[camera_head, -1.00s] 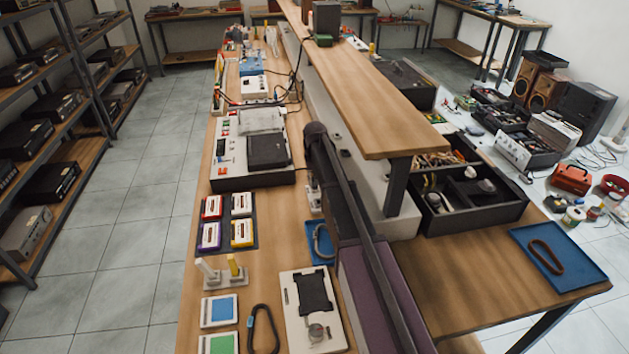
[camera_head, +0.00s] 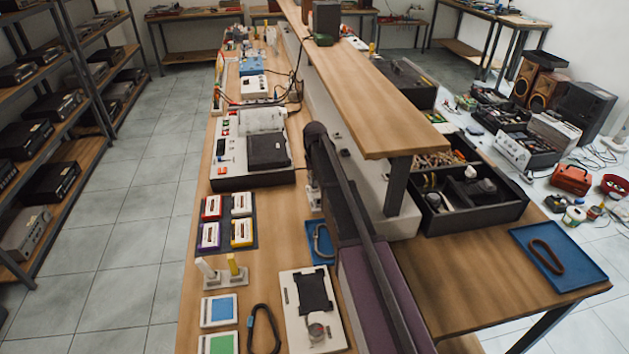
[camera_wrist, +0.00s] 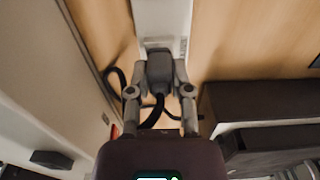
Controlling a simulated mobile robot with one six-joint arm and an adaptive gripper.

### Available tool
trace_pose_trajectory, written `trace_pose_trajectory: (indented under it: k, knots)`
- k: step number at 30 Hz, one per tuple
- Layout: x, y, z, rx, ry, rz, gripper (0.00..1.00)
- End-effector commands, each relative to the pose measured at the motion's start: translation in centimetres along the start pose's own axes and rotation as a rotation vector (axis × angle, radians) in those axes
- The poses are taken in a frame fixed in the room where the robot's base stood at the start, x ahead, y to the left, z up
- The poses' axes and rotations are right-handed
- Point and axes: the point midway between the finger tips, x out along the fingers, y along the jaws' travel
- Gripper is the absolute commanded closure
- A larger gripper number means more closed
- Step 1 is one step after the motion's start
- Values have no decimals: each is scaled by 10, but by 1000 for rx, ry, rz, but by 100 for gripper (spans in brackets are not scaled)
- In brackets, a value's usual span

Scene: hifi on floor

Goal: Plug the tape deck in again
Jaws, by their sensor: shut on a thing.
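The tape deck (camera_head: 240,152) stands on the bench in the head view, a pale box with a dark cassette lid. Its dark side shows at the right in the wrist view (camera_wrist: 262,105). My gripper (camera_wrist: 161,74) is shut on a dark grey plug (camera_wrist: 160,68). A black cable (camera_wrist: 152,117) runs from the plug and loops to the left. The plug lies against the near end of a pale socket strip (camera_wrist: 163,20); I cannot tell whether its pins are inside. In the head view my arm hides most of the gripper and plug.
A long upright panel (camera_head: 365,185) with a wooden shelf (camera_head: 370,90) runs close along the right of my arm. Cassettes (camera_head: 241,232), a blue tray (camera_head: 319,253) and an opened mechanism (camera_head: 302,335) lie in front of the deck.

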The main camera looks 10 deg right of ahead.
Motion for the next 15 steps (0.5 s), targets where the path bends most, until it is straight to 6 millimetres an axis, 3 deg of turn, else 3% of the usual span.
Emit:
trace_pose_trajectory:
  k: [3,4,8,15]
  knots:
    - [0,0,0,0,0,0,100]
    - [0,0,0,0,0,0,70]
    - [0,0,0,0,0,0,33]
    - [0,0,0,0,0,0,33]
